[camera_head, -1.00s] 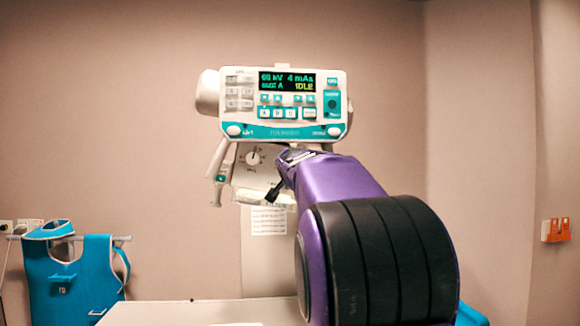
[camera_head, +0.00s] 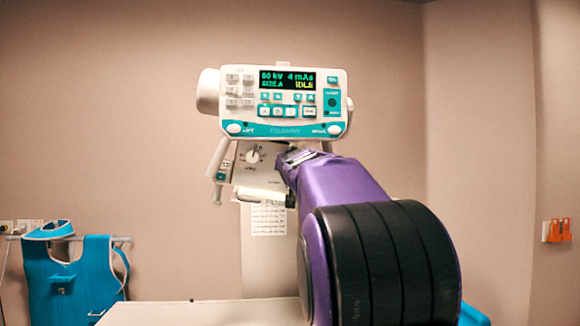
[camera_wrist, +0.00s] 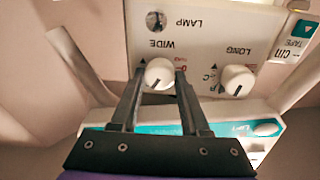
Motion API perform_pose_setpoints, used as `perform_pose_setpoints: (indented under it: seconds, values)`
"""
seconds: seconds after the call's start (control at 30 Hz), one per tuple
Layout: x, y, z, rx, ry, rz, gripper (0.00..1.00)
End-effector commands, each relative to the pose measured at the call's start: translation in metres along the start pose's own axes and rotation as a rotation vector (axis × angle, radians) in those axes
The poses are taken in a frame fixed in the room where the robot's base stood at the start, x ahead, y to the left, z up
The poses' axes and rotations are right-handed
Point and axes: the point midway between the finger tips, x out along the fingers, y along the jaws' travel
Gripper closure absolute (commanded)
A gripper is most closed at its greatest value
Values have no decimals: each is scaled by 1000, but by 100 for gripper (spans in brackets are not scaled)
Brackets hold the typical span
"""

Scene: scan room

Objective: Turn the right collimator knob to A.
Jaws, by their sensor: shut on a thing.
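The right collimator knob (camera_wrist: 157,75) is white and round and sits under the WIDE label, which shows upside down in the wrist view. My gripper (camera_wrist: 160,80) has one finger on each side of it and is shut on it. A dark pointer line on the knob aims down and slightly left in that view. The letters around this knob are mostly hidden by my fingers. The other collimator knob, under LONG, stands free to the right (camera_wrist: 238,79) and also shows in the head view (camera_head: 252,157). My arm hides the right knob in the head view.
The control console (camera_head: 284,102) is above the collimator, its display showing SIZE A and IDLE. A white handle (camera_head: 219,162) hangs at the collimator's left. A pale table top (camera_head: 200,313) is below. A blue apron (camera_head: 75,275) hangs at far left.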

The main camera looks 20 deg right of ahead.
Motion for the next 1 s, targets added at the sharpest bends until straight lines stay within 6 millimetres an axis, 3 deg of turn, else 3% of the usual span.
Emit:
perform_pose_setpoints:
  seconds: [0.6,1.0]
  values:
    - [0,-1,0,-563,24,-23,100]
    - [0,-1,0,-777,34,-31,100]
